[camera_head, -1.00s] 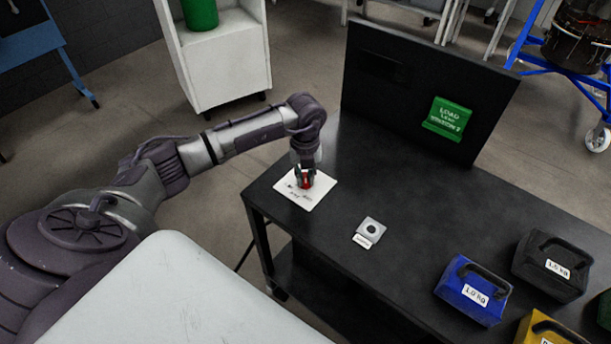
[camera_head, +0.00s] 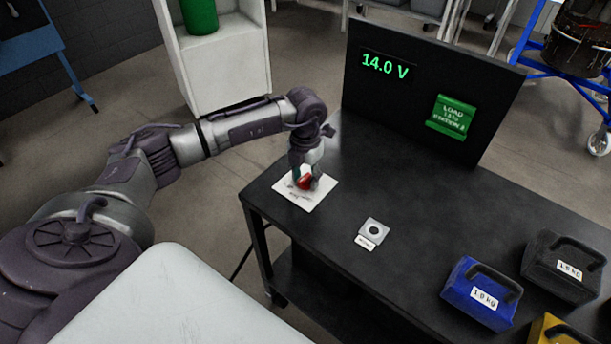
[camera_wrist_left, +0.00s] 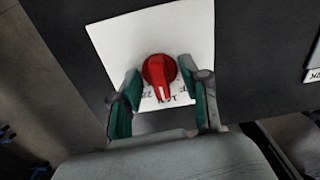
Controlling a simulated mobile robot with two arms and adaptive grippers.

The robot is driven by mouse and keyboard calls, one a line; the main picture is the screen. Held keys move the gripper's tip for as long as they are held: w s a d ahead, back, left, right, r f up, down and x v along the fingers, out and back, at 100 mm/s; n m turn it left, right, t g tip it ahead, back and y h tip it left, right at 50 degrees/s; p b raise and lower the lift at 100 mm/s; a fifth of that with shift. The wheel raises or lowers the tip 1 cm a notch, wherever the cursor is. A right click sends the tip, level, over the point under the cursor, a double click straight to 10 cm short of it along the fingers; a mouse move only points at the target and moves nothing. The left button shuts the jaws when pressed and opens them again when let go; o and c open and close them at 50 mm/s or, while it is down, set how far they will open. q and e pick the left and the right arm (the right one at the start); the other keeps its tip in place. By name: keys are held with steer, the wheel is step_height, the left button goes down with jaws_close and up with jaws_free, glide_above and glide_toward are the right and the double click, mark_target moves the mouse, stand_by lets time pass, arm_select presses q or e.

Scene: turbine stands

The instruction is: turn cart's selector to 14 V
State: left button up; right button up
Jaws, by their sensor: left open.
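The selector is a red knob (camera_wrist_left: 160,72) with a white pointer line, on a white plate (camera_wrist_left: 110,35) with partly hidden markings. In the left wrist view the pointer aims down toward the gripper's palm. The cart (camera_head: 420,215) is black, and its upright panel carries a display (camera_head: 386,67) lit green with "14.0 V". My left gripper (camera_wrist_left: 162,100) is open, with its green-padded fingers on either side of the knob's lower part, and gaps show beside the knob. In the head view the gripper (camera_head: 306,181) hangs over the plate and partly hides the knob. My right gripper is out of view.
A small grey push-button box (camera_head: 375,229) with a white label sits on the cart top. A green load sign (camera_head: 450,117) is on the panel. Blue (camera_head: 482,293), black (camera_head: 563,268) and yellow (camera_head: 556,330) weights stand at the right.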

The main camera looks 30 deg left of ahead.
mark_target(305, 177)
arm_select(q)
steer(key=shift+o, duration=0.8)
steer(key=shift+r, duration=0.1)
steer(key=shift+r+p, duration=1.65)
steer(key=shift+r, duration=0.75)
